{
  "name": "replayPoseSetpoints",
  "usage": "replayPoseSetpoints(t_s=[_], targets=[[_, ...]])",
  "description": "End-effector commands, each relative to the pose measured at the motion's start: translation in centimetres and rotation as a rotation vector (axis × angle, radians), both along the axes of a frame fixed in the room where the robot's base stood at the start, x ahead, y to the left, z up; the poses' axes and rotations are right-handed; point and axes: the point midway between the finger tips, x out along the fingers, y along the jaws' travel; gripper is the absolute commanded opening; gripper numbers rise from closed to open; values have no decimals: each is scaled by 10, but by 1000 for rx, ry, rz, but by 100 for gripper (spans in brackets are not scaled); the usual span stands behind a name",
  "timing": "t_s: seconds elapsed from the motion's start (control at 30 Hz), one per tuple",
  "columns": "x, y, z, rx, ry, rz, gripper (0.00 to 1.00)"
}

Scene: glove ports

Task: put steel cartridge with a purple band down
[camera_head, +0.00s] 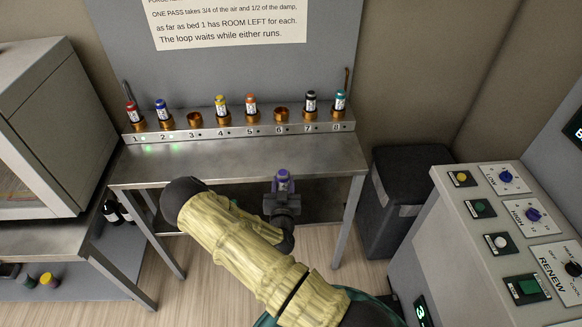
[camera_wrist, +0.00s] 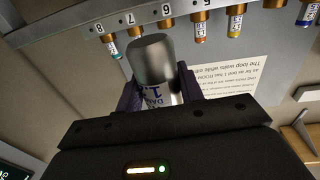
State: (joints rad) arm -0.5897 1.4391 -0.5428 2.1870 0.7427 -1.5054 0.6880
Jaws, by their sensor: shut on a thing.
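The steel cartridge with a purple band (camera_head: 283,179) is in my gripper (camera_head: 282,200), in front of the front edge of the steel bench (camera_head: 235,163) in the head view. In the wrist view the cartridge (camera_wrist: 153,65) shows its bare steel end and a white label, held between the two fingers of my gripper (camera_wrist: 160,90). My gripper is shut on it. The purple band shows only in the head view. The cartridge looks clear of the bench top, but its exact height is hard to tell.
A rack (camera_head: 236,130) numbered 1 to 8 runs along the bench's back. Sockets 3 (camera_head: 194,119) and 6 (camera_head: 281,114) are empty; the others hold banded cartridges. The bench top before it is clear. A dark bin (camera_head: 398,190) and control console (camera_head: 480,235) stand right.

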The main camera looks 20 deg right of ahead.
Motion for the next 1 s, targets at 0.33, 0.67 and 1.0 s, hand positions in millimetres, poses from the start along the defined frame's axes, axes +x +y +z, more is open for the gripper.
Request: replayPoseSetpoints(t_s=[0.33,0.67,1.0], targets=[[-59,49,-66,-5,10,295,7],[-76,60,-78,4,10,383,7],[-75,61,-78,4,11,384,7]])
